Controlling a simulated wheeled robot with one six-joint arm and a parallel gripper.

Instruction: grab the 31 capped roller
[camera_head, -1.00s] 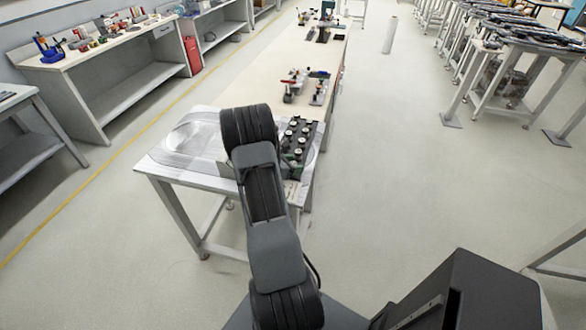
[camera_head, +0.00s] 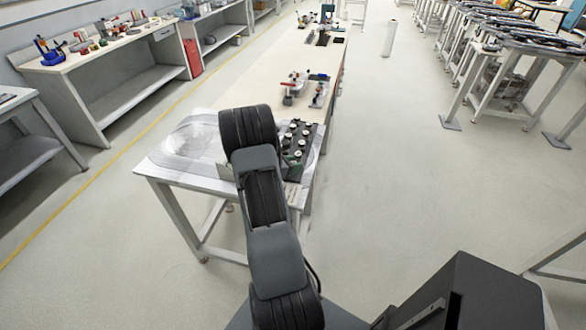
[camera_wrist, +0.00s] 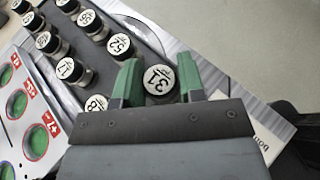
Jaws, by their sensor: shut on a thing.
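The capped roller marked 31 (camera_wrist: 160,80) is in the wrist view, its white round cap facing the camera. My gripper (camera_wrist: 161,82) has its two green fingers on either side of this roller and is shut on it. Whether the roller still sits in the dark tray (camera_wrist: 142,32) is hidden by the gripper. Other capped rollers stand beside it in rows, among them one marked 52 (camera_wrist: 120,45) and one marked 17 (camera_wrist: 70,70). In the head view the tray (camera_head: 293,172) lies at the table's right edge, partly behind my arm.
A white card with green circles and red labels (camera_wrist: 32,115) lies left of the tray. The long table (camera_head: 270,85) carries small tools (camera_head: 296,83) farther back. A shelf bench (camera_head: 120,80) stands at the left.

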